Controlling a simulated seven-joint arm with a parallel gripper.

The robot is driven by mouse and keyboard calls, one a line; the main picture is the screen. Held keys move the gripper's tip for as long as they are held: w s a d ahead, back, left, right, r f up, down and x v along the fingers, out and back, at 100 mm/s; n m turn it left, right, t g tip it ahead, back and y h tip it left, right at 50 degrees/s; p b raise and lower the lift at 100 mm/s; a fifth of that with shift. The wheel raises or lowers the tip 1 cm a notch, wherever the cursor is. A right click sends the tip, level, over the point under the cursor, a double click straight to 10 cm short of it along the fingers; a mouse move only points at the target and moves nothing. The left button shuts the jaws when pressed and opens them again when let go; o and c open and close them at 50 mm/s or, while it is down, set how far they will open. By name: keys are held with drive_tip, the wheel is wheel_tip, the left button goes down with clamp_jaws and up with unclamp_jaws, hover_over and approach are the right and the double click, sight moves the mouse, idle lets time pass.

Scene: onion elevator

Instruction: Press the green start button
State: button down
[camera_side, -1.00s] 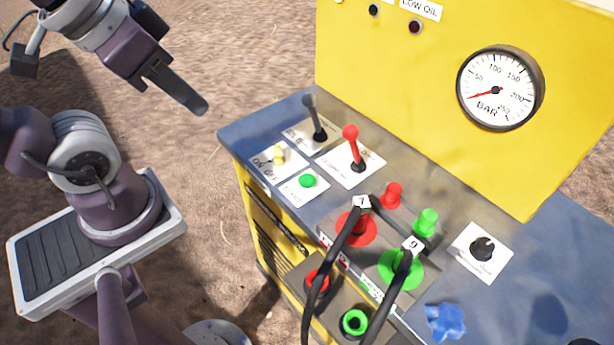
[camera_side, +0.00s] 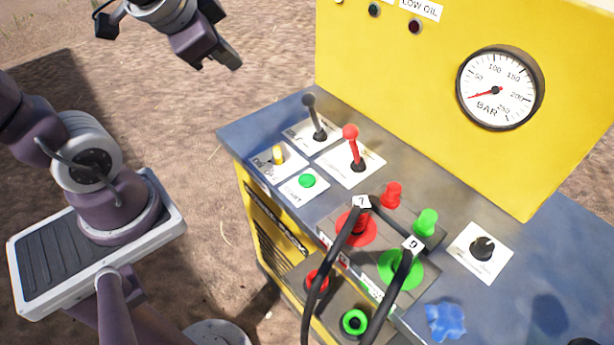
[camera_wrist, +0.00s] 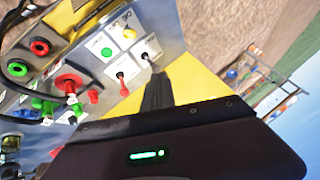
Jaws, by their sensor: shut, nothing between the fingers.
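The green start button (camera_side: 307,181) sits on a white label plate near the left corner of the blue panel top. It also shows in the wrist view (camera_wrist: 106,52), up and left of the fingers. My gripper (camera_side: 236,64) is shut and empty. It hangs in the air above the ground, up and left of the panel in the side view, well apart from the button. In the wrist view my gripper (camera_wrist: 156,82) points toward the panel near the grey and red levers.
Beside the button are a yellow toggle switch (camera_side: 278,155), a black-knobbed lever (camera_side: 315,118) and a red lever (camera_side: 353,148). Black hoses (camera_side: 335,265) arch over the front. A yellow board with a pressure gauge (camera_side: 497,90) stands behind the panel.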

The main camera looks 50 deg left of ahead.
drive_tip(key=w+a+f+m+t, duration=0.1)
drive_tip(key=w+a+f+m, duration=0.15)
drive_tip(key=w+m, duration=0.4)
drive_tip(key=m+g+h, duration=0.3)
drive_tip(key=m+h, duration=0.7)
drive_tip(key=h, duration=0.1)
hover_over(302, 177)
wheel_tip(302, 177, down, 13)
drive_tip(key=shift+f, duration=0.15)
drive_tip(key=shift+f, duration=4.3)
drive_tip(key=shift+f, duration=0.1)
drive_tip(key=shift+f, duration=0.3)
